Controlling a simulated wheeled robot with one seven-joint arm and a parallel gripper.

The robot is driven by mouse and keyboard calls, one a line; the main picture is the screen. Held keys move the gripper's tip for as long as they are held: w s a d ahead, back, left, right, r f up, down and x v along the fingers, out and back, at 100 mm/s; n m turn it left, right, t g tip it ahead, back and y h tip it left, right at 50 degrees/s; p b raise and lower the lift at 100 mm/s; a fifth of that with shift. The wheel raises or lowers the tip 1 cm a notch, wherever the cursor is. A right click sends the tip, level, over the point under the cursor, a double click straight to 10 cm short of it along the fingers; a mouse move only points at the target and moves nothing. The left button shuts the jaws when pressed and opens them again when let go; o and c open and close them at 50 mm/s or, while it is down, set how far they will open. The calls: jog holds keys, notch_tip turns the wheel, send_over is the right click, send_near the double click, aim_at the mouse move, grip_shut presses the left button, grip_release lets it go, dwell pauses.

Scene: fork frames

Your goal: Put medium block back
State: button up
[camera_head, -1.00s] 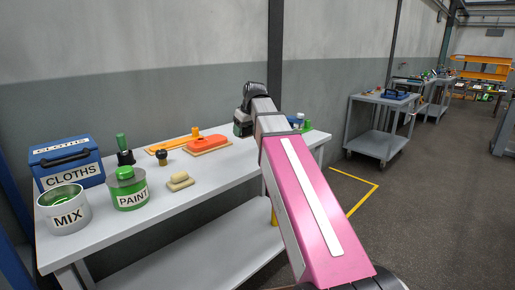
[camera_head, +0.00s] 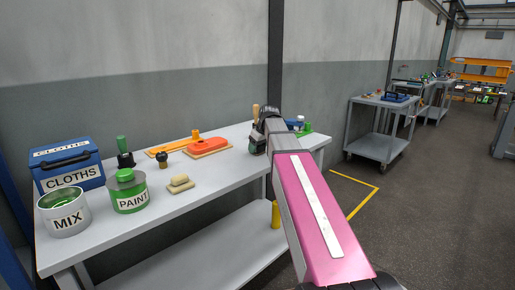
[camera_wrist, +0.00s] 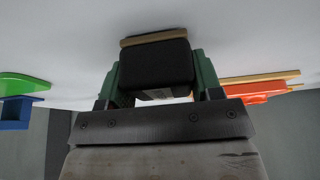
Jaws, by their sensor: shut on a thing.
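My gripper (camera_wrist: 155,78) is shut on a black block (camera_wrist: 157,62) with a thin tan layer on its far face, held between the two green fingers in the wrist view. The tan layer faces the pale tabletop; I cannot tell whether it touches. In the head view my gripper (camera_head: 257,146) is low over the right part of the table (camera_head: 225,175), and the block is mostly hidden there. No marking on the block can be read, so I cannot confirm that it is the medium one.
An orange float (camera_head: 208,146) lies left of my gripper, with a pale yellow block (camera_head: 180,183) nearer the front. A paint can (camera_head: 128,192), mix pot (camera_head: 63,213) and cloths box (camera_head: 66,166) stand farther left. A green item (camera_head: 306,130) lies to the right.

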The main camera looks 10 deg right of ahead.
jog(key=shift+f, duration=0.15)
jog(key=o, duration=1.2)
jog(key=shift+o, duration=0.2)
jog(key=v, duration=1.2)
jog(key=shift+a, duration=0.1)
jog(key=shift+s, duration=0.1)
